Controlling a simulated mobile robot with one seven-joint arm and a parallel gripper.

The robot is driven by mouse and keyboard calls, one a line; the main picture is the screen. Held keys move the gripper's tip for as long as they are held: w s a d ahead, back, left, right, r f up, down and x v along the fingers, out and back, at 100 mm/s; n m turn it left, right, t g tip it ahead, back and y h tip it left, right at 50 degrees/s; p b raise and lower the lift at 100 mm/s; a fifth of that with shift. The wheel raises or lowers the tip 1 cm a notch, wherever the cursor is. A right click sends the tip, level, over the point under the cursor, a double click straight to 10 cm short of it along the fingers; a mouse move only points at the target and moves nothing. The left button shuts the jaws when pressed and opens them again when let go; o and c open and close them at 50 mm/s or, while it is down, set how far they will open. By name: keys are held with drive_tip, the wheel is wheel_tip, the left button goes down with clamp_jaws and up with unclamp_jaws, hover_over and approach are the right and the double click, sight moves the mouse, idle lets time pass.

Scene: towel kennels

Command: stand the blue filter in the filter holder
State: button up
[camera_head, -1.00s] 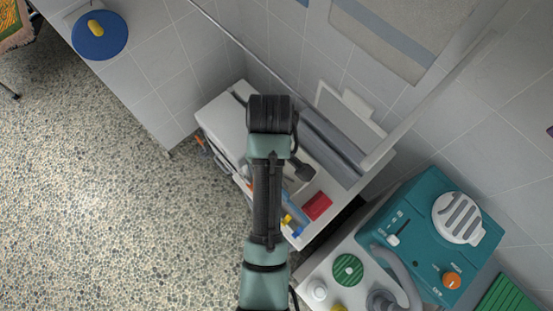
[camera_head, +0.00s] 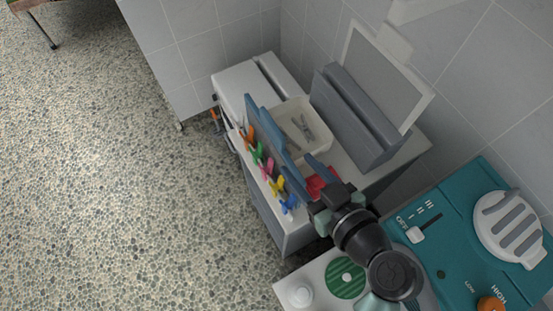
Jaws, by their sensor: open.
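I cannot pick out the blue filter or its holder for certain in the head view. My gripper (camera_head: 310,176) is open, with its slate-blue fingers over the right end of a grey cart (camera_head: 277,226). A red object (camera_head: 319,184) lies beneath and between the fingers, partly hidden by them. Nothing shows clearly held.
A pale tray (camera_head: 297,112) with grey items sits on the cart. A dark grey upright block (camera_head: 352,115) stands behind it near the wall. A teal machine (camera_head: 460,240) and a green disc (camera_head: 346,279) are close on the right.

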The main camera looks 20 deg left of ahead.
sight(282, 148)
drive_tip(key=shift+w+a, duration=0.15)
drive_tip(key=p+x, duration=0.1)
drive_tip(key=x, duration=0.5)
drive_tip(key=shift+r, duration=0.1)
drive_tip(key=shift+f+p+x, duration=0.15)
drive_tip(key=shift+p+x, duration=0.1)
drive_tip(key=shift+x, duration=1.3)
drive_tip(key=shift+f+p+x, duration=0.1)
drive_tip(key=shift+p+x, duration=0.1)
drive_tip(key=shift+x, duration=1.35)
clamp_jaws()
